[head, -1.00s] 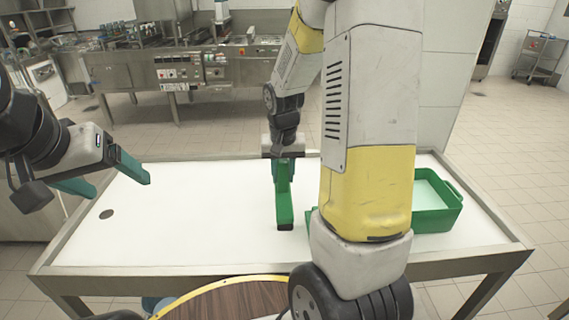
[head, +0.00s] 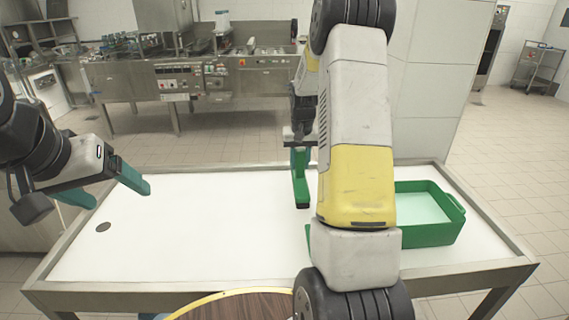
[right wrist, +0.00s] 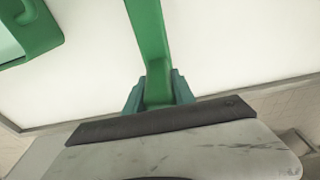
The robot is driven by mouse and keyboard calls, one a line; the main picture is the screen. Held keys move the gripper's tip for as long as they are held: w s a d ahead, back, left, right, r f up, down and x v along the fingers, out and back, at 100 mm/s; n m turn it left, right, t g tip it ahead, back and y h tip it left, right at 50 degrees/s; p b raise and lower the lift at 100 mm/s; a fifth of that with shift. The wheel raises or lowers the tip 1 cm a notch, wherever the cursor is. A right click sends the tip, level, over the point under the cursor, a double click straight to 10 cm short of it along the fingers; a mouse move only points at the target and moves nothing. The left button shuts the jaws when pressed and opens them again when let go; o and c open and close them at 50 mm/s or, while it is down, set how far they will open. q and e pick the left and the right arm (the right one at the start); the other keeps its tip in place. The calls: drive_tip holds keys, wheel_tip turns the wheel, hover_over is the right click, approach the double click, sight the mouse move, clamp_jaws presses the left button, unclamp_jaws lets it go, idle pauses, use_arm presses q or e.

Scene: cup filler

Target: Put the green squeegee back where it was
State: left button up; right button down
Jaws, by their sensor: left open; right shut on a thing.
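The green squeegee (head: 301,185) shows as a long green piece over the back middle of the white table. My right gripper (right wrist: 157,92) is shut on it; in the right wrist view its green bar (right wrist: 151,40) runs out from between the fingers. In the head view my right gripper (head: 299,146) is at the squeegee's upper end, partly behind my arm. I cannot tell whether the squeegee's lower end touches the table. My left gripper (head: 110,190) is open and empty over the table's left end.
A green tray (head: 437,236) with a pale inside stands on the right of the white table (head: 200,235); my right arm hides part of it. Its corner shows in the right wrist view (right wrist: 38,40). A round wooden top (head: 240,308) is in front.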

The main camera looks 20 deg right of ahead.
sight(300, 170)
drive_tip(key=shift+w+d+f, duration=0.15)
drive_tip(key=shift+w+d, duration=0.1)
drive_tip(key=shift+w, duration=0.1)
drive_tip(key=shift+s+f, duration=0.1)
drive_tip(key=shift+f, duration=1.55)
drive_tip(key=shift+f, duration=0.15)
drive_tip(key=c, duration=1)
unclamp_jaws()
drive_tip(key=shift+c, duration=0.2)
